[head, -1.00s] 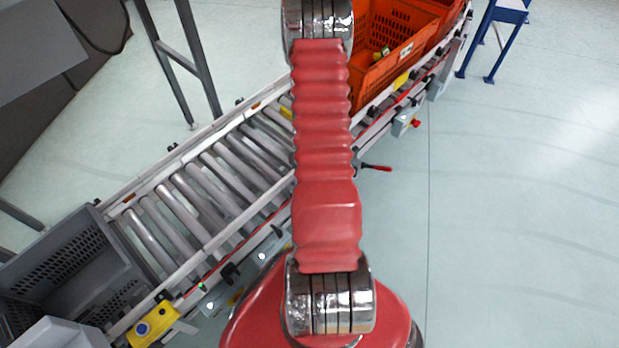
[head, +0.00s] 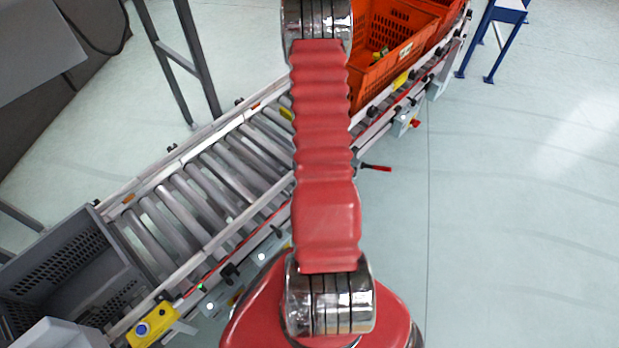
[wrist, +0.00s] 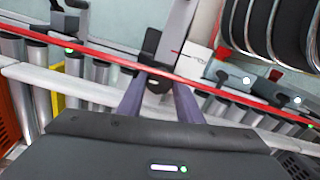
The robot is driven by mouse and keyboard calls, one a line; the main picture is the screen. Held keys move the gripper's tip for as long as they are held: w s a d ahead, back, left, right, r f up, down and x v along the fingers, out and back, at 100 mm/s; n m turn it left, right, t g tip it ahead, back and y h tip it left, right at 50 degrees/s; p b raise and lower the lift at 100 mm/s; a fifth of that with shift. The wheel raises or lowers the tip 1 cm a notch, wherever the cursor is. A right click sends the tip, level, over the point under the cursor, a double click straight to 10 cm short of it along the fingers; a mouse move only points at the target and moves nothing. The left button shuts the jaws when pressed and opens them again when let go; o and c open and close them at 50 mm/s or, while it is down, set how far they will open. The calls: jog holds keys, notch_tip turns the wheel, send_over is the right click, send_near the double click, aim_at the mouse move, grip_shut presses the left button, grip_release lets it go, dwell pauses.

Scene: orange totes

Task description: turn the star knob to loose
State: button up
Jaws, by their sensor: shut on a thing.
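The star knob (wrist: 158,85) is a small dark knob in the wrist view, below a grey upright bracket at the conveyor's side rail. My gripper (wrist: 158,80) has its two purple-grey fingers on either side of the knob and is shut on it. The fingers partly cover the knob, so its lobes and its turn angle cannot be made out. In the head view my arm hides the gripper, and I cannot tell which dark fitting on the rail is this knob.
The roller conveyor (head: 190,195) runs diagonally. An orange tote (head: 392,62) with small items stands on its upper part. A grey crate (head: 62,262) sits at its lower left end. A red-handled lever (head: 376,168) sticks out from the near rail. The floor at right is clear.

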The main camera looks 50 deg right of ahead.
jog(key=o, duration=1)
jog(key=shift+o, duration=0.2)
jog(key=shift+r, duration=0.2)
notch_tip(320, 180, up, 13)
jog(key=shift+r, duration=0.2)
dwell(0.6)
